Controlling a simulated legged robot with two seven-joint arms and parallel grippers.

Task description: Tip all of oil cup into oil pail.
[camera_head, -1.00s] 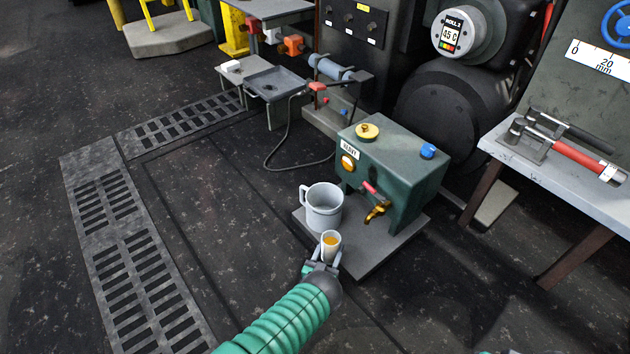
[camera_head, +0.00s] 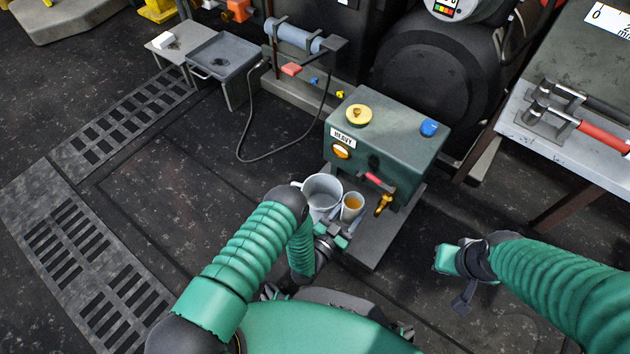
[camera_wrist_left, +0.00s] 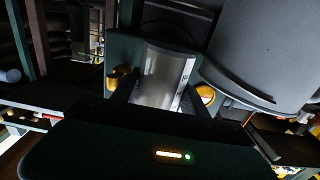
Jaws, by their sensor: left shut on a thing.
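The oil cup (camera_head: 352,208) is a small white cup with amber oil showing inside. It looks roughly upright in the head view. My left gripper (camera_head: 334,229) is shut on it; in the left wrist view the cup (camera_wrist_left: 162,77) sits between the two dark fingers. The oil pail (camera_head: 320,190) is a larger grey pail just left of the cup, on the grey base plate. My arm partly hides the pail. The pail (camera_wrist_left: 262,50) also fills the upper right of the left wrist view. My right gripper (camera_head: 452,262) is at the right over the floor, its fingers unclear.
A green tank (camera_head: 385,145) marked HEAVY, with a brass tap (camera_head: 384,204), stands right behind the cup and pail. A small tray table (camera_head: 225,57) and floor grates (camera_head: 70,260) are at the left.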

